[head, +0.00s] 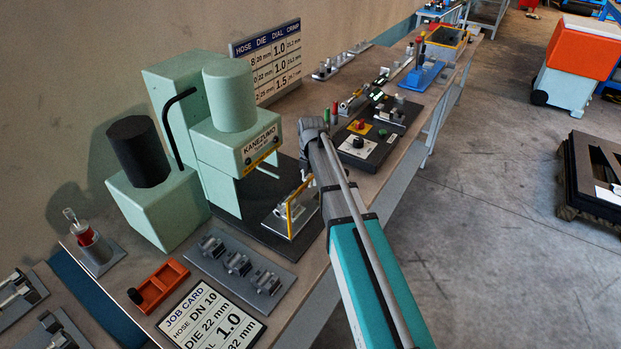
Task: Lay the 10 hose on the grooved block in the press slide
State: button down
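The press (225,120) is pale green, labelled KANEZUMO, and stands on a dark base at the back of the bench. Its slide (291,213), with a yellow frame, sits low at the press's front right, with small metallic block parts in it. My arm comes up from the bottom right, and its wrist is just right of the press. My gripper (306,172) is mostly hidden by the wrist, near and above the slide; its fingers and anything in them cannot be made out. I cannot pick out the 10 hose for certain.
A grey plate (218,273) with several metal die sets lies in front of the press. A job card (212,318) reads DN 10, die 22 mm, dial 1.0. An orange holder (158,287) lies left of it. A control box (372,140) stands behind my arm.

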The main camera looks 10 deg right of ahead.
jog(key=shift+f, duration=0.15)
jog(key=shift+c, duration=1.3)
grip_release()
jog(key=shift+r, duration=0.2)
